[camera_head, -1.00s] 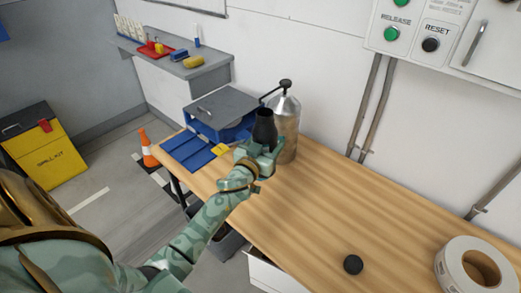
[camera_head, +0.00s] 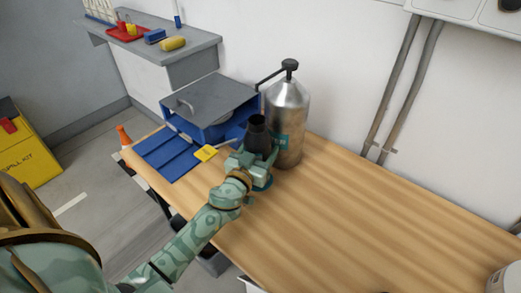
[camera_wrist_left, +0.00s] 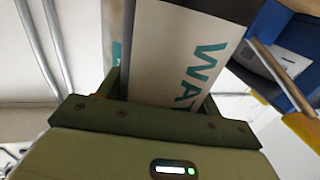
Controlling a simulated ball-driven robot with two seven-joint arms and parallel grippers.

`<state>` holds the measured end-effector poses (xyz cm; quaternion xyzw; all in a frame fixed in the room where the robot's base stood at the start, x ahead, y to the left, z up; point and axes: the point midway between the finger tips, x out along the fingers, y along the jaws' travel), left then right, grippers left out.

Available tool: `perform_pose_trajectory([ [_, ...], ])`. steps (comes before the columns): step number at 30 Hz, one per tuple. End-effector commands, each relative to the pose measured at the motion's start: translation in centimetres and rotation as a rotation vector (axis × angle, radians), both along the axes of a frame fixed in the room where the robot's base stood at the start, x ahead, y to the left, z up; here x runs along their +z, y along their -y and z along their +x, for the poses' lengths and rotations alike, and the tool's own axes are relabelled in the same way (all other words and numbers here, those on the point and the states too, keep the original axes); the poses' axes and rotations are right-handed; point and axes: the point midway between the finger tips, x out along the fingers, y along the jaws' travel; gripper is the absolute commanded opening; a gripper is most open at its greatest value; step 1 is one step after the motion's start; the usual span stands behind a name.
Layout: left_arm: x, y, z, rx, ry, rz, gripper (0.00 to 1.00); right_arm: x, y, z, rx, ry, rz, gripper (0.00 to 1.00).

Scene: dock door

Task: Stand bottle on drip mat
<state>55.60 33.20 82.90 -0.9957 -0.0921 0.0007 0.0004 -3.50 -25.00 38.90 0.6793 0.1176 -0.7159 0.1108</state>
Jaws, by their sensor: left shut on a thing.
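A dark bottle (camera_head: 257,137) with a flared black top is upright in my left gripper (camera_head: 258,160). The gripper is shut around its body, just in front of a silver pump canister (camera_head: 288,112). In the left wrist view, a pale surface with teal letters (camera_wrist_left: 205,65) shows between the fingers. A dark teal rim (camera_head: 262,186) shows under the gripper; I cannot tell whether it is the bottle's base or something below it. A flat blue panelled mat (camera_head: 172,154) lies left of the gripper, apart from the bottle. My right gripper is out of view.
A blue box with a grey lid (camera_head: 212,100) stands behind the mat. The wooden table (camera_head: 350,220) is largely clear to the right. A white roll (camera_head: 503,280) is at the lower right edge.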

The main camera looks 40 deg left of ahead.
Motion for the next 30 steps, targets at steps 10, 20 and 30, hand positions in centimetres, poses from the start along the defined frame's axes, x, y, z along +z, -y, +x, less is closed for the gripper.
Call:
perform_pose_trajectory([
  [10,-0.3,0.0,0.0,-0.001,-0.001,-0.001,0.7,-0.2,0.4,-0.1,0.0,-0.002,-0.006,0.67],
  [20,-0.1,0.0,0.0,-0.001,0.0,-0.001,0.86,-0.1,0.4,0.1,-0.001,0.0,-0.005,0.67],
  [30,-0.1,1.0,-5.1,0.0,-0.004,-0.006,0.86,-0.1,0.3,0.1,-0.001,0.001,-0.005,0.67],
])
